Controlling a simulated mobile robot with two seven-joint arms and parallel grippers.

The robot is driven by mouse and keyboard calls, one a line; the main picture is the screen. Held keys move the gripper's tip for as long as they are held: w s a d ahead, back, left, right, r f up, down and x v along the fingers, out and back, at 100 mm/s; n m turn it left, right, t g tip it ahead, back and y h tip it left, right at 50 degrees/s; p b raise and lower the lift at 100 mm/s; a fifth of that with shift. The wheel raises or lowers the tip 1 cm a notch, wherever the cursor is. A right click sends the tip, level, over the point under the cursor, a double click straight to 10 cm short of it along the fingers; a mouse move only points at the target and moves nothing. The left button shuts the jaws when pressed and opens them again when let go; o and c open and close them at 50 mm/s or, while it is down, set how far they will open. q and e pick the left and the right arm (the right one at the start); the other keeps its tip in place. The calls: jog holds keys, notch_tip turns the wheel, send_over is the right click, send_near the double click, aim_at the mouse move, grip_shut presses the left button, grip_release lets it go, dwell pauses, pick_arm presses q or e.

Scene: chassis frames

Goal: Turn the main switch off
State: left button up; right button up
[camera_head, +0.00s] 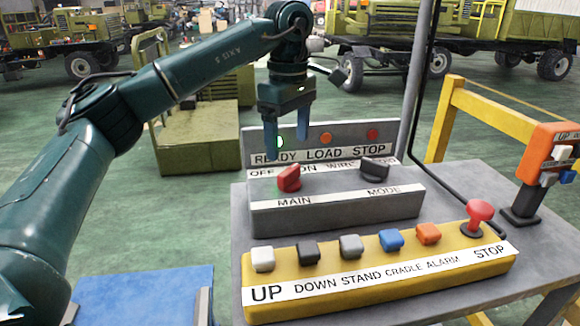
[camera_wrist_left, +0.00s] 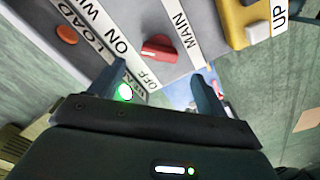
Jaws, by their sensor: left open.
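The main switch (camera_head: 289,178) is a red rotary knob above the MAIN label on the grey box (camera_head: 335,212), with OFF printed at its upper left and ON at its upper right. Its grip slants toward the upper right in the head view. The red knob also shows in the left wrist view (camera_wrist_left: 159,47), beyond the fingertips. My left gripper (camera_head: 287,142) points down with its blue fingers apart and empty, above and behind the knob in the picture. It appears clear of the knob. My right gripper is out of view.
A black MODE knob (camera_head: 375,168) stands to the right. Behind is a lamp panel with a glowing green lamp (camera_head: 280,142), close to the fingers. A yellow button box (camera_head: 380,278) with a red stop button (camera_head: 479,216) lies in front. A grey post (camera_head: 412,85) rises behind.

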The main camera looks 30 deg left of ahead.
aim_at(289, 170)
pick_arm(q)
notch_tip(289, 170, down, 6)
jog(key=shift+f, duration=0.1)
jog(key=shift+c, duration=0.2)
jog(key=c, duration=0.9)
jog(key=shift+c, duration=0.2)
